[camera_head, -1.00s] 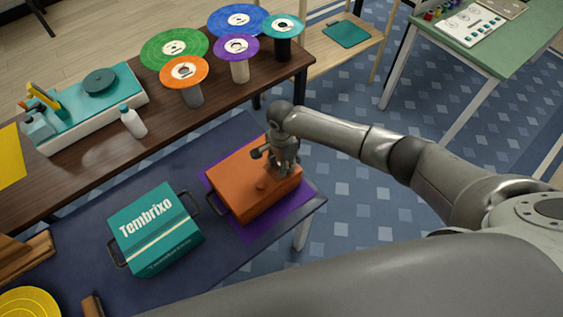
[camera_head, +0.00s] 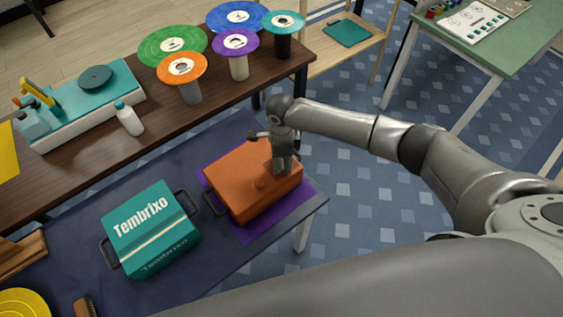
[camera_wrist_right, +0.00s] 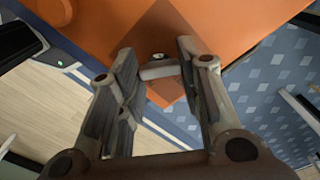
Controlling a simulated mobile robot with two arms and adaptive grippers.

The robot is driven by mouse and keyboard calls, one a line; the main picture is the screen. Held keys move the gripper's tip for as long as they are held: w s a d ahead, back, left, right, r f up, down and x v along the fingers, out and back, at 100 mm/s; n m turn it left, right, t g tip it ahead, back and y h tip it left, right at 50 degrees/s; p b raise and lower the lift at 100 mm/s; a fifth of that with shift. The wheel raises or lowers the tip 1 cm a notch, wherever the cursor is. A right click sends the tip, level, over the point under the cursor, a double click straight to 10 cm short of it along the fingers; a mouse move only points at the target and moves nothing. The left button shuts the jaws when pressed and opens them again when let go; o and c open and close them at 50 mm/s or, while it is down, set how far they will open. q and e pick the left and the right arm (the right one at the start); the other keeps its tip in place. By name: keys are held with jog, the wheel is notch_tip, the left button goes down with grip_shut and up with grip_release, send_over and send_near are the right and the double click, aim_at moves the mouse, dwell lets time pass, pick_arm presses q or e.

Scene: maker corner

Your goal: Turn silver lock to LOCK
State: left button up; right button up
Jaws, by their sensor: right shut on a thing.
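An orange box (camera_head: 232,186) lies on a purple mat (camera_head: 252,228) on the dark blue table. My right gripper (camera_head: 284,171) points down at the far right part of the box top. In the right wrist view a short silver lock piece (camera_wrist_right: 158,71) sits on the orange surface between the fingertips of my right gripper (camera_wrist_right: 157,62), which is shut on it. In the head view the fingers hide the lock. I cannot read any LOCK marking. My left gripper is not in view.
A teal Tembrixo box (camera_head: 150,228) with dark handles stands left of the orange box. Behind, a brown table (camera_head: 160,127) holds a white bottle (camera_head: 129,118), a teal machine (camera_head: 80,105) and several coloured discs on stands. Bare table shows between the two boxes.

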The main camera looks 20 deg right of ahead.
jog(key=m+b, duration=0.2)
jog(key=m, duration=0.3)
jog(key=shift+m, duration=0.3)
jog(key=m+b, duration=0.1)
jog(key=m, duration=0.4)
jog(key=shift+m, duration=0.3)
jog(key=o, duration=1)
notch_tip(320, 180, up, 12)
jog(key=shift+r, duration=0.1)
